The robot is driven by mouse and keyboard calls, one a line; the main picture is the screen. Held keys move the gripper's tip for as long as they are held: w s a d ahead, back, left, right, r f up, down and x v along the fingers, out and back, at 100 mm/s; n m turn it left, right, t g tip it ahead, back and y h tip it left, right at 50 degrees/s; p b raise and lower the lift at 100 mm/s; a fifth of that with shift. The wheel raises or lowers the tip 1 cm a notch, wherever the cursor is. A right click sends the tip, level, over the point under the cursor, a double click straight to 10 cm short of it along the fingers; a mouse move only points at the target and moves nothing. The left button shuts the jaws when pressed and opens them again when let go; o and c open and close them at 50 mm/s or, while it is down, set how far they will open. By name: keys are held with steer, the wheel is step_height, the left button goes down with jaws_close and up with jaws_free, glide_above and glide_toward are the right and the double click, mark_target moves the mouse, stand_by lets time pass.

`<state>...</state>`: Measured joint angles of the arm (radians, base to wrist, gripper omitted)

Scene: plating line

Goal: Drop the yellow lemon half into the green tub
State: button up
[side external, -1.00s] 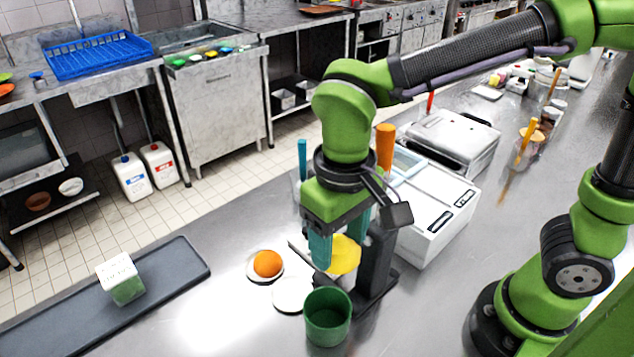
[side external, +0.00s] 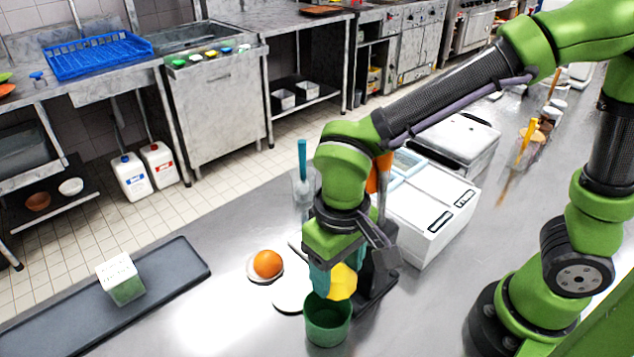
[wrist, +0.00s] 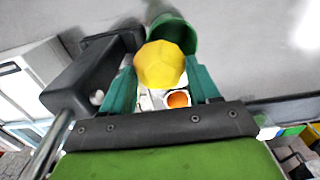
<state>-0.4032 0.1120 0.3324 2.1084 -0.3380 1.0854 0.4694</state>
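The yellow lemon half (side external: 343,281) is between the teal fingers of my gripper (side external: 331,282), which are shut on it. In the wrist view the lemon half (wrist: 159,65) sits between both fingertips (wrist: 160,76). The green tub (side external: 328,324) stands upright on the steel counter, just below the fingers. In the side view the lemon half is at the tub's right rear rim. In the wrist view it overlaps the near edge of the tub (wrist: 183,33). The tub's inside is mostly hidden.
A black stand (side external: 377,277) is close on the right of my gripper. An orange (side external: 267,263) on a white dish and a flat white disc (side external: 289,299) lie to the left. A white machine (side external: 432,205) stands behind. A dark mat (side external: 185,268) holds a green-and-white block (side external: 122,279).

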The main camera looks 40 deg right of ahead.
steer(key=o, duration=0.5)
steer(key=shift+o, duration=0.2)
steer(key=shift+r, duration=0.1)
step_height(320, 180, up, 17)
step_height(320, 180, down, 17)
steer(key=shift+r, duration=1.25)
